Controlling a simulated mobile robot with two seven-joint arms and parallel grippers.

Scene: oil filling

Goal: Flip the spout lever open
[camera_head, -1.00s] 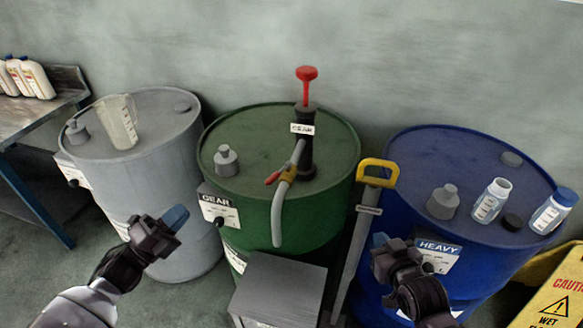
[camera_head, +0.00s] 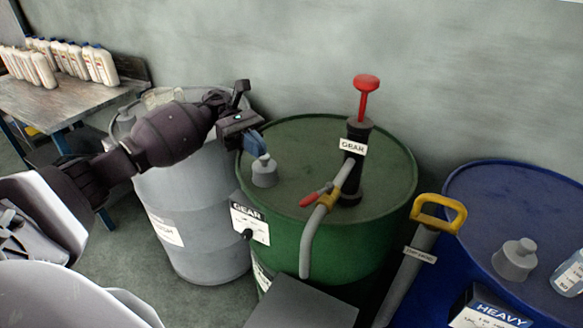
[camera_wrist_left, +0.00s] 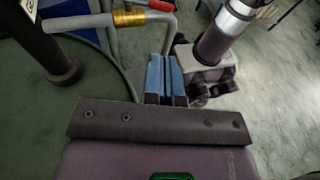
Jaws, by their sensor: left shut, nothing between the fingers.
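The spout is a bent grey hose (camera_head: 316,232) on the black hand pump of the green drum. Its yellow valve (camera_head: 331,196) carries a red lever (camera_head: 311,198) that points left. In the left wrist view the red lever (camera_wrist_left: 160,5) and yellow valve (camera_wrist_left: 128,18) show at the top edge. My left gripper (camera_head: 259,148) is above the green drum's left side, close to a grey cap, left of and apart from the lever. Its blue fingers (camera_wrist_left: 166,78) are shut with nothing between them. My right gripper is not in the head view.
The pump has a red T-handle (camera_head: 367,84). A grey cap (camera_head: 264,172) stands on the green drum (camera_head: 330,150). A grey drum (camera_head: 190,220) is at left and a blue drum (camera_head: 500,200) at right. A yellow-handled tool (camera_head: 440,213) stands between the green and blue drums.

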